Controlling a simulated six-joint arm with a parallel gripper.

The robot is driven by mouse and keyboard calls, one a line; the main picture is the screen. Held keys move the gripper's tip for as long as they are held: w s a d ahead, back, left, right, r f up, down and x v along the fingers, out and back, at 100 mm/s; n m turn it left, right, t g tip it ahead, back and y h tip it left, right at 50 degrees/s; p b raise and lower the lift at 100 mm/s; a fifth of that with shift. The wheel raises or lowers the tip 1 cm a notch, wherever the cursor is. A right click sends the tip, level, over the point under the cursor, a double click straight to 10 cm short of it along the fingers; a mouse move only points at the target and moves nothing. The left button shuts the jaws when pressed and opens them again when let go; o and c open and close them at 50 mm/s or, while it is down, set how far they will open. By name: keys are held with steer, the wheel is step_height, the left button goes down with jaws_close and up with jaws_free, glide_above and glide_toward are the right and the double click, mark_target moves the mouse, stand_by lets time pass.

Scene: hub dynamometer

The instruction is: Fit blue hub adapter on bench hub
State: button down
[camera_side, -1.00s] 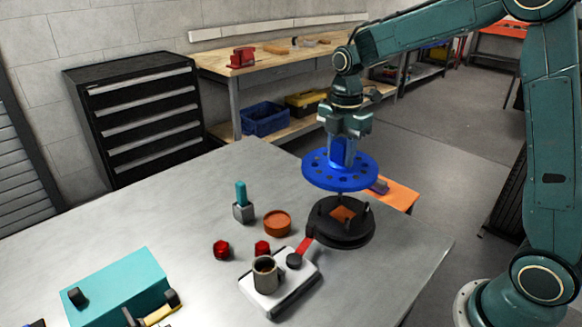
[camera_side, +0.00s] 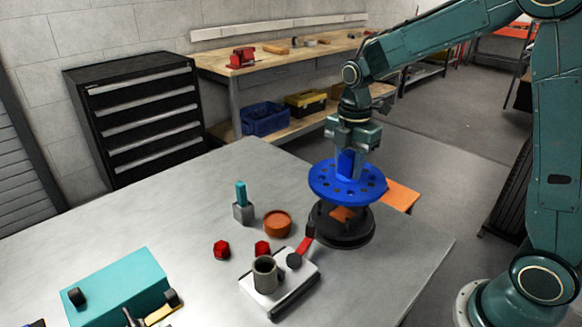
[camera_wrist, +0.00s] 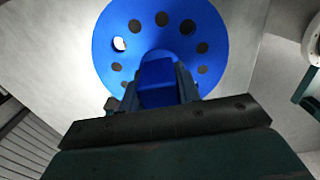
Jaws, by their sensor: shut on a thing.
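The blue hub adapter (camera_side: 325,184) is a round flanged disc with a ring of holes and a raised blue block at its centre. My gripper (camera_side: 347,163) is shut on that block from above; the wrist view shows the jaws on either side of it (camera_wrist: 158,82). The wrist view shows the adapter's face (camera_wrist: 112,28), with one hole showing light and the others dark.
A teal case (camera_side: 120,287) is at front left.

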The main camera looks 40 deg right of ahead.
mark_target(350, 153)
steer(key=shift+f, duration=2.5)
steer(key=shift+f, duration=2.45)
steer(key=c, duration=0.9)
jaws_free()
steer(key=shift+f, duration=0.1)
step_height(350, 153, up, 14)
